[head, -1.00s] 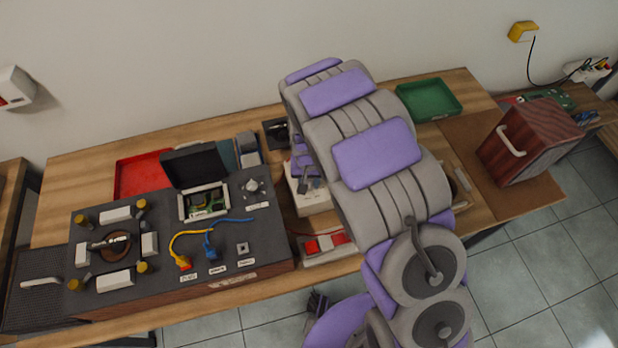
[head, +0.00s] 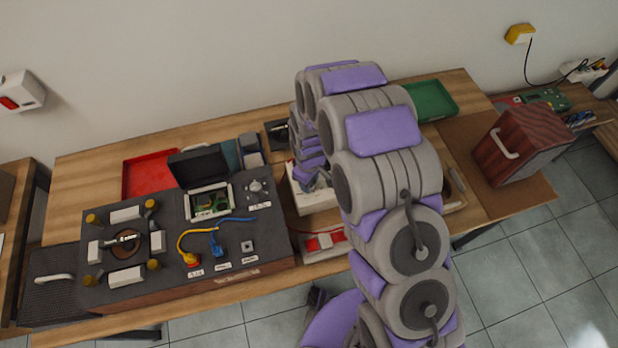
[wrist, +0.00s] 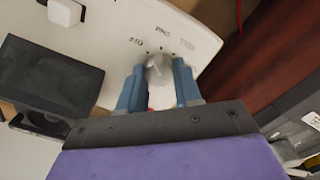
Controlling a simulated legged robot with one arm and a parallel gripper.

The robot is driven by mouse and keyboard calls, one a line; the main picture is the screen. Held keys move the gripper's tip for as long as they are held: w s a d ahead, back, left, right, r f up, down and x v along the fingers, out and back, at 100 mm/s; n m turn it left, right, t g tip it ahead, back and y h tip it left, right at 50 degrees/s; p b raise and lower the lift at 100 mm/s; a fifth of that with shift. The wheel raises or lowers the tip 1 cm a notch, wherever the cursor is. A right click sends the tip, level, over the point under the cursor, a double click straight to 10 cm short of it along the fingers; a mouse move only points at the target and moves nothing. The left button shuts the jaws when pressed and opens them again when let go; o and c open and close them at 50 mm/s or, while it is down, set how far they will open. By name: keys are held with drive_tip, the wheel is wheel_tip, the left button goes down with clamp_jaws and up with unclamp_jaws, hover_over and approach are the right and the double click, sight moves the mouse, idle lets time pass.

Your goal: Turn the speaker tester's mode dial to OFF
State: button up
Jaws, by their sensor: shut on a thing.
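The speaker tester is a white box (head: 318,198) on the bench, partly hidden behind my arm in the head view. In the wrist view its pale top panel (wrist: 115,20) carries a light grey mode dial (wrist: 158,72). Dark labels and small dots sit around the dial's far side; one label at the left looks like OFF, seen at a slant. My gripper (wrist: 159,85) has its two blue fingers on either side of the dial, shut on it. The dial's exact pointing direction is hard to tell.
In the wrist view a black screen-like block (wrist: 50,75) lies left of the fingers, with a white knob (wrist: 65,12) above. In the head view a dark test console (head: 170,262) stands left, a red tray (head: 150,174) behind it. A wooden speaker box (head: 520,145) and green tray (head: 430,101) are right.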

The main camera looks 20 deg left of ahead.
drive_tip(key=shift+r+n+p, duration=0.1)
drive_tip(key=shift+n+p, duration=0.6)
drive_tip(key=shift+n, duration=1.3)
drive_tip(key=o, duration=1)
drive_tip(key=shift+o, duration=0.2)
wheel_tip(320, 180, up, 17)
drive_tip(key=p, duration=0.1)
drive_tip(key=shift+p, duration=0.3)
drive_tip(key=shift+w+r, duration=0.1)
